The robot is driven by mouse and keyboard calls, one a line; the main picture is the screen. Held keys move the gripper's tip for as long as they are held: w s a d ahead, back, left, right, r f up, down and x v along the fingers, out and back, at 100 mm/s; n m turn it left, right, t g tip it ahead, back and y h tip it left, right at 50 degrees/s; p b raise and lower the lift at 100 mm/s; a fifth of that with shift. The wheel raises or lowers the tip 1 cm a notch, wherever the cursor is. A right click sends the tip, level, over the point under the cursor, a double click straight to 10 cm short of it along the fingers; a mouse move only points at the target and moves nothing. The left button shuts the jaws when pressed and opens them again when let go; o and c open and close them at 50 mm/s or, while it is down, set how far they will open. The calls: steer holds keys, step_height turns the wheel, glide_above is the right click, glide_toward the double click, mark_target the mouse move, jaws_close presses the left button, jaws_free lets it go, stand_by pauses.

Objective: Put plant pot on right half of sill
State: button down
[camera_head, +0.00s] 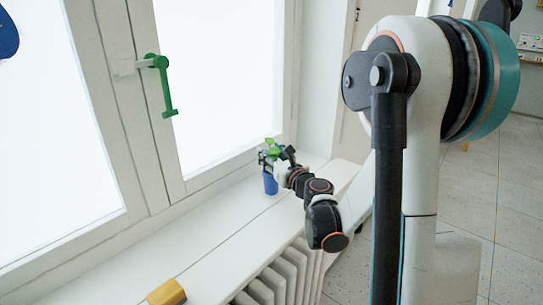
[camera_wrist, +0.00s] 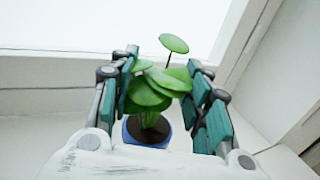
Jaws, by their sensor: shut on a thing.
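The plant pot (camera_head: 270,184) is small and blue with round green leaves. In the head view it is at the far right part of the white window sill (camera_head: 215,232), upright. My gripper (camera_head: 272,160) is at the plant, its fingers around it near the top. In the wrist view the blue pot (camera_wrist: 147,138) with dark soil and green leaves sits between the two teal-padded fingers of my gripper (camera_wrist: 163,100). The gripper is shut on the plant pot. I cannot tell whether the pot's base touches the sill.
A yellow block (camera_head: 166,293) lies on the near part of the sill. A window with a green handle (camera_head: 162,85) stands behind the sill. A white radiator (camera_head: 285,275) is below the sill's front edge. The sill between the block and the pot is clear.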

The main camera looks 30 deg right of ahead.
steer(key=c, duration=1.2)
jaws_free()
steer(key=shift+f, duration=0.15)
steer(key=shift+c, duration=0.2)
steer(key=o, duration=0.4)
steer(key=shift+r, duration=0.2)
steer(key=s+p, duration=0.2)
steer(key=s, duration=1)
steer(key=shift+a, duration=0.15)
